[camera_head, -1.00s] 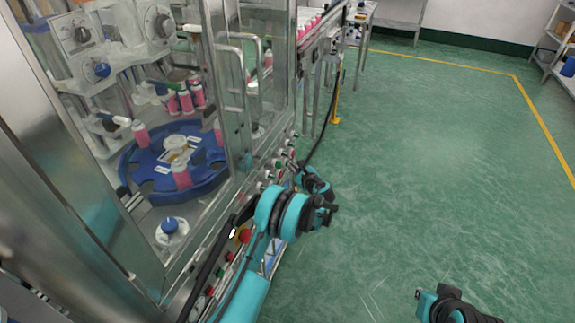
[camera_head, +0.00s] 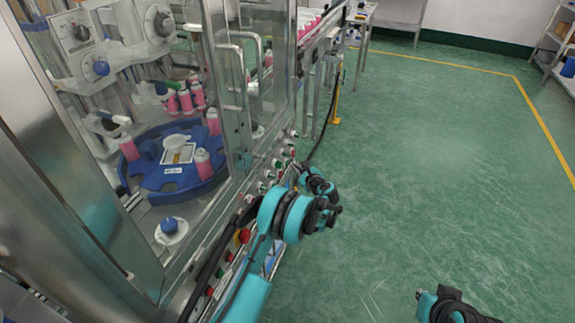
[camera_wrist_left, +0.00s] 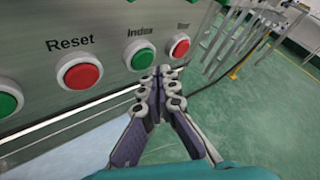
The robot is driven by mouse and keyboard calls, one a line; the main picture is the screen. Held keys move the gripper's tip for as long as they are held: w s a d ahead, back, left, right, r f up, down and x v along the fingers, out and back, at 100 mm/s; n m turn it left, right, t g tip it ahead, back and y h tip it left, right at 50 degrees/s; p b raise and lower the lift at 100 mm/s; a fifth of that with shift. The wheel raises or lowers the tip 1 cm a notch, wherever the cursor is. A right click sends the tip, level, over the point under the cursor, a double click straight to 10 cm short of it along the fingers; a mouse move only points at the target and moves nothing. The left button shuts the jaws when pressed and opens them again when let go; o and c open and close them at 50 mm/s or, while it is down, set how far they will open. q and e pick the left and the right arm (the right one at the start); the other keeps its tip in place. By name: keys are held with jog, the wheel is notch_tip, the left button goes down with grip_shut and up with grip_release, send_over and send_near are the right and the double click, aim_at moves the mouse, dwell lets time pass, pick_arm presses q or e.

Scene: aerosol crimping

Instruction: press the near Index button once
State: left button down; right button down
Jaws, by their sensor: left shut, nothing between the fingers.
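The green Index button (camera_wrist_left: 139,56) sits in a round metal ring on the steel panel in the left wrist view, under its "Index" label. My left gripper (camera_wrist_left: 166,73) is shut and empty. Its fingertips show just below and to the right of the green button and overlap the lower right of its ring. I cannot tell whether they touch the button or panel. In the head view my left gripper (camera_head: 291,167) is small, beside the row of buttons on the machine's front edge.
A red Reset button (camera_wrist_left: 79,72) is left of Index, and another red button (camera_wrist_left: 180,46) is close on its right. Behind the glass, a blue turntable (camera_head: 160,190) carries pink cans. Green floor (camera_head: 430,170) is open to the right.

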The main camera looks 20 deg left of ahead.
pick_arm(q)
jog(key=shift+d, duration=0.1)
jog(key=d+b, duration=0.1)
jog(key=d, duration=0.4)
jog(key=shift+s, duration=0.1)
jog(key=shift+a, duration=0.1)
dwell(0.8)
